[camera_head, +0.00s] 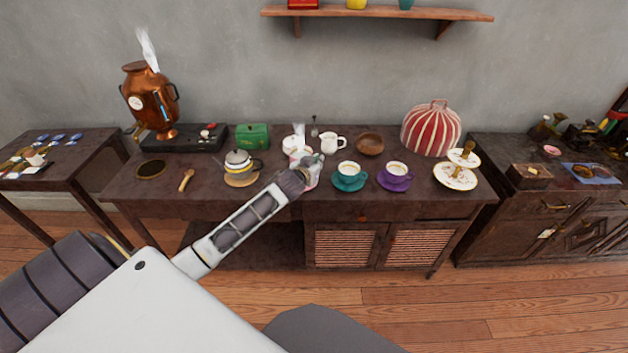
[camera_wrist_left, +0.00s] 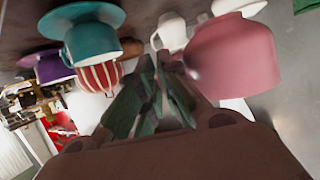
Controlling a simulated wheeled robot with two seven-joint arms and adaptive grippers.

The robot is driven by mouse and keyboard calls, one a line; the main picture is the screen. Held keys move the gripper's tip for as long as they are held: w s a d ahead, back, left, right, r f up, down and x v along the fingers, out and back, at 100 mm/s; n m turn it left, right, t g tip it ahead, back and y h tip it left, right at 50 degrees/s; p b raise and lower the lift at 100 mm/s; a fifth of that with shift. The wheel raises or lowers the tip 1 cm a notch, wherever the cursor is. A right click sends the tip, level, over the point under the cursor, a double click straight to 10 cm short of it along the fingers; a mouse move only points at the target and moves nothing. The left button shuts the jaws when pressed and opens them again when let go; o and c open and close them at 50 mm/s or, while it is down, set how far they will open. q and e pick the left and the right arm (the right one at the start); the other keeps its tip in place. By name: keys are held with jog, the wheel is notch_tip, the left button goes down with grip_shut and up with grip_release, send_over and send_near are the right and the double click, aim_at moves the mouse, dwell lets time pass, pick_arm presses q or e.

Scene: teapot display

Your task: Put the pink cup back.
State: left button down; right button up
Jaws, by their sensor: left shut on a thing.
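The pink cup (camera_wrist_left: 235,55) is large at the upper right of the left wrist view, beside my left gripper's green-grey fingers (camera_wrist_left: 150,100). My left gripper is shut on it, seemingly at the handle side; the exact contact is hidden. In the head view my left gripper (camera_head: 309,170) is over the middle of the dark sideboard (camera_head: 330,200), and the cup (camera_head: 300,154) shows only as a small pinkish patch, largely covered by the gripper. I cannot tell whether the cup touches the table. My right gripper is not in view.
A teal cup (camera_head: 349,170) and a purple cup (camera_head: 397,172) stand on saucers right of the gripper. A white creamer (camera_head: 332,145), brown bowl (camera_head: 370,144) and striped cosy (camera_head: 432,130) are behind. A tiered stand (camera_head: 455,175) is at the right.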

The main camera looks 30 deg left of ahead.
pick_arm(q)
jog(key=shift+f, duration=1.75)
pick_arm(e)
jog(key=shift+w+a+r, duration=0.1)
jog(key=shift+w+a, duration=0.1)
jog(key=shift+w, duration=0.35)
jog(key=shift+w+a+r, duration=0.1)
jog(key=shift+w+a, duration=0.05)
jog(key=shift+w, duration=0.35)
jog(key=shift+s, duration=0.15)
pick_arm(q)
jog(key=shift+f, duration=0.1)
jog(key=shift+f+b, duration=0.35)
jog(key=shift+f, duration=1.45)
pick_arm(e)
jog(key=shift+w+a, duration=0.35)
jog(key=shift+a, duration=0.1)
pick_arm(q)
jog(key=shift+f, duration=0.1)
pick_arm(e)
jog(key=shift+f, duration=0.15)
